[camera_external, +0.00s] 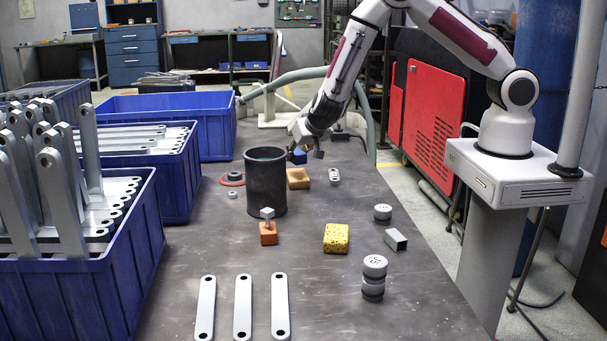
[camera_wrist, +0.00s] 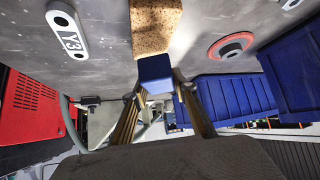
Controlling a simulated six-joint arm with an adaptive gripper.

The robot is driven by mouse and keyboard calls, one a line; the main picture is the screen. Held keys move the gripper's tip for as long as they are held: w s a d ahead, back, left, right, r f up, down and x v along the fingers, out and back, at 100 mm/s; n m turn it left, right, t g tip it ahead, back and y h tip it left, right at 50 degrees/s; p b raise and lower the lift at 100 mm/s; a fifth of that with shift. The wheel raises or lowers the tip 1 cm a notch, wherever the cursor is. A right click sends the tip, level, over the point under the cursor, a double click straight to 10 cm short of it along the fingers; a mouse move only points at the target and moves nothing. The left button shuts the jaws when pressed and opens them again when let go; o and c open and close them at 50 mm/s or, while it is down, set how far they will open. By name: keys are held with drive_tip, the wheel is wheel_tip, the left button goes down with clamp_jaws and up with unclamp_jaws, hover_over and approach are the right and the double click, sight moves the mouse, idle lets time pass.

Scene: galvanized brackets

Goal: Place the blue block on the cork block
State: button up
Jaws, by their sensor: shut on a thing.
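The blue block (camera_external: 298,157) is in my gripper (camera_external: 309,152), just above or behind the cork block in the external view. The tan cork block (camera_external: 298,179) lies on the table, to the right of the dark cylinder. In the wrist view the blue block (camera_wrist: 154,73) sits between my fingertips (camera_wrist: 160,88), and its edge meets the speckled cork block (camera_wrist: 157,27) in the picture. I cannot tell whether the two blocks touch. My gripper is shut on the blue block.
A tall dark cylinder (camera_external: 265,184) stands close to the left of the cork block. A metal link (camera_external: 334,177) lies to its right. A yellow sponge (camera_external: 337,238) and an orange block (camera_external: 268,234) are nearer the camera. Blue bins (camera_external: 215,128) line the left.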

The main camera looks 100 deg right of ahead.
sight(297, 162)
drive_tip(key=shift+f, duration=1.85)
drive_tip(key=shift+f, duration=0.15)
drive_tip(key=o, duration=1.2)
drive_tip(key=shift+s+a+r, duration=0.1)
drive_tip(key=shift+a+r, duration=0.25)
drive_tip(key=shift+r, duration=0.15)
drive_tip(key=v, duration=1.1)
